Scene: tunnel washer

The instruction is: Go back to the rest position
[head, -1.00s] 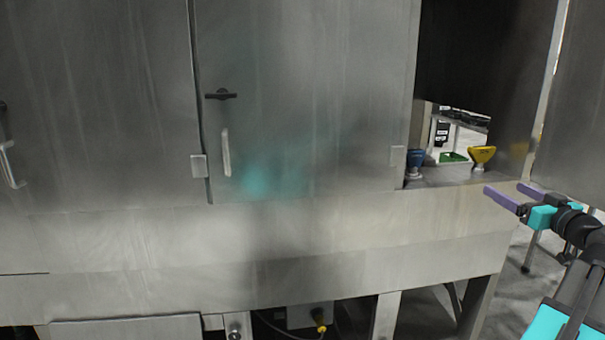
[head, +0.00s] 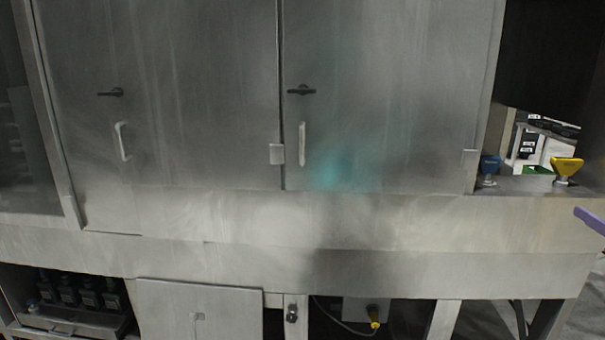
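Only a purple fingertip of my gripper (head: 590,219) shows at the right edge of the head view. The rest of the gripper and my arm are out of the frame, so its opening cannot be judged. The fingertip is in front of the washer's right end, below the yellow object (head: 566,169) and the blue object (head: 489,168). Both of these stand on the steel ledge (head: 525,186) in the opening at the right.
The steel washer (head: 330,235) fills the view, with two closed doors (head: 400,90) carrying white handles and black latches. Dark bottles (head: 90,296) sit in a low bay at left. A yellow connector (head: 374,316) hangs below. Floor shows at lower right.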

